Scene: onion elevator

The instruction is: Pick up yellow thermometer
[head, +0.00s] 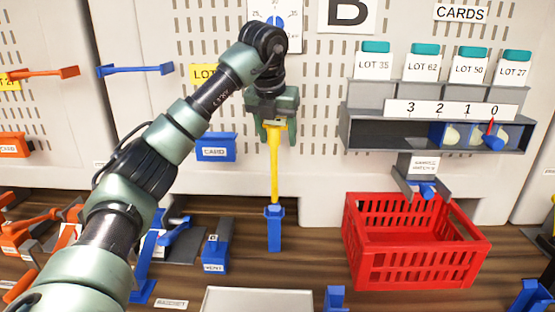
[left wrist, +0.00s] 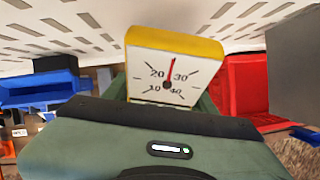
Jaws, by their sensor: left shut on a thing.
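The yellow thermometer (head: 274,170) stands upright on the blue holder (head: 274,230) on the wooden bench. Its lower end meets the holder's top; I cannot tell how far it goes in. My left gripper (head: 275,128) is shut on the thermometer's upper end, with the arm reaching in from the left. In the left wrist view the thermometer's white dial (left wrist: 172,72) with a yellow rim faces the camera, its red needle between 20 and 30. The fingertips are hidden there behind the gripper body. My right gripper is in neither view.
A red crate (head: 415,247) stands to the right on the bench. Above it is a grey rack (head: 350,131) with lot cards. A blue card box (head: 216,147) hangs on the pegboard at left. A pale tray (head: 225,296) lies in front.

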